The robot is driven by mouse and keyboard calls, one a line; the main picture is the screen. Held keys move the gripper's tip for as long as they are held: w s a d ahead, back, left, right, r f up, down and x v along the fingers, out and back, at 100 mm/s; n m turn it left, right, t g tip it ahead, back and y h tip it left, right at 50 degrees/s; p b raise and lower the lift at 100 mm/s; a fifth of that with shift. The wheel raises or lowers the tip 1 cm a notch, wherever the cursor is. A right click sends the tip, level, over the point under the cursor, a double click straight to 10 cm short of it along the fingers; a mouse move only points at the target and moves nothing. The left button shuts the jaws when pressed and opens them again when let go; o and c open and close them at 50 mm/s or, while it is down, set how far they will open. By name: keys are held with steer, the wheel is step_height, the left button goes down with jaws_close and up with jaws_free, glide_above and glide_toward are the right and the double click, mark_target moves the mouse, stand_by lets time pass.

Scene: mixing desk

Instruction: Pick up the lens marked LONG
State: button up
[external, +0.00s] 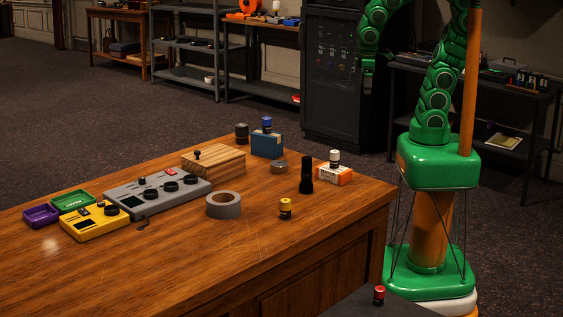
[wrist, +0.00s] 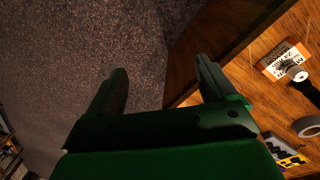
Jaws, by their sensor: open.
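Several small lens-like cylinders stand about, and I cannot read LONG on any. A white-topped one (external: 335,157) stands on an orange and white box (external: 335,175) near the desk's right edge; it also shows in the wrist view (wrist: 297,72). A blue-topped one (external: 267,124) stands on a blue box (external: 267,144). A yellow one (external: 285,208) stands on the bare desk. A red-topped one (external: 379,295) stands on a dark surface at the front.
The wooden desk (external: 200,260) also holds a black flashlight-like cylinder (external: 306,174), a grey tape roll (external: 223,205), a grey mixer (external: 158,193), a yellow device (external: 95,222) and a wooden box (external: 213,162). The desk's front is clear. A dark cabinet (external: 335,80) stands behind.

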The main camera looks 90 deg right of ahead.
mark_target(238, 144)
steer(key=w+d+f+n+t, duration=0.15)
steer(key=w+d, duration=0.25)
steer(key=w, duration=0.5)
steer(key=w+d+f+t+h, duration=0.1)
steer(key=w+d+f+t, duration=0.25)
steer(key=w, duration=0.65)
steer(key=w+d+f+n+t, duration=0.15)
steer(key=w+d, duration=0.25)
steer(key=w, duration=0.5)
steer(key=w+f+t+y, duration=0.1)
steer(key=w+f+y, duration=0.1)
steer(key=w+f, duration=0.1)
steer(key=w+a+f+n+t+y, duration=0.1)
steer(key=w+f+t+y, duration=0.1)
steer(key=w+f, duration=0.2)
steer(key=w+a+f+n+t+y, duration=0.1)
steer(key=w+f+t+y, duration=0.1)
steer(key=w, duration=0.4)
steer(key=shift+w+a+f, duration=0.1)
steer(key=shift+w+f, duration=0.25)
steer(key=shift+f, duration=0.45)
steer(key=shift+w+a+f+t+y, duration=0.2)
steer(key=shift+a+f+t+y, duration=0.15)
steer(key=shift+a+f+y, duration=0.4)
steer(key=shift+r+x, duration=0.2)
steer(key=shift+x, duration=3.6)
steer(key=shift+a, duration=0.1)
steer(key=c, duration=1.3)
